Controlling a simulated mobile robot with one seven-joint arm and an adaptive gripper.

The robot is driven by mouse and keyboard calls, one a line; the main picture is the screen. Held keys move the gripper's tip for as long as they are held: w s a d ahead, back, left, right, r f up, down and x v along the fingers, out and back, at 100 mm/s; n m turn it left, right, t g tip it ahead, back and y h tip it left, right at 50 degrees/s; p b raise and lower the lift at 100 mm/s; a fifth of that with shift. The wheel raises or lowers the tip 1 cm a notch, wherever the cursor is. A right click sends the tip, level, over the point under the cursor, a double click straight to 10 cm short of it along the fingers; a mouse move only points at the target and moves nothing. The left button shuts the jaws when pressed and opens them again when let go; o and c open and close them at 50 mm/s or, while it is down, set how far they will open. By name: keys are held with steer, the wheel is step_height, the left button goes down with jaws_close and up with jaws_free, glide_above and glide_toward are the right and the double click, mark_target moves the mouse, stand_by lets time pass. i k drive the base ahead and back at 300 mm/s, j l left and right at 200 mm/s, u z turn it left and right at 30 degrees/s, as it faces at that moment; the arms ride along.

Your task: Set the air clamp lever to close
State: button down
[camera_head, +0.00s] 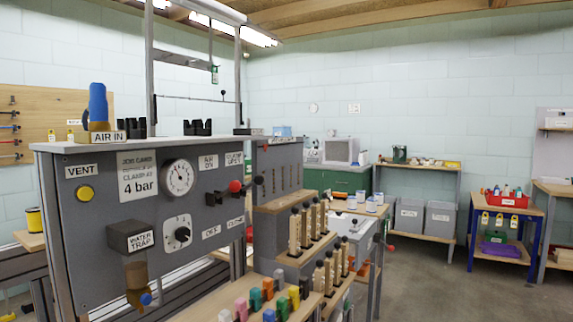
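A grey control panel (110,210) stands at the left. On its right part are upper labels, one reading as "AIR ON" (208,162) and one small one reading roughly as "CLAMP OPEN" (234,158). Below them are an "OFF" label (211,232) and a small label that seems to read "CLOSE" (236,222). Between the rows are a black lever hub (213,199), a red ball knob (235,186) and a black ball knob (258,180). They overlap, so I cannot tell for sure which knob is the clamp lever's or its exact setting. My gripper is not in view.
The panel also has a gauge (179,178), a dial (178,232), a yellow vent button (85,193) and a water trap (131,237). Right of it are stepped wooden racks with pegs (307,224) and coloured blocks (255,300). Open floor (430,290) lies to the right.

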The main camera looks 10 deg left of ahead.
mark_target(259, 180)
steer(key=i+l, duration=0.5)
steer(key=i, duration=0.2)
steer(key=i+j, duration=0.1)
steer(key=j, duration=0.25)
steer(key=i+j, duration=0.1)
steer(key=j, duration=0.25)
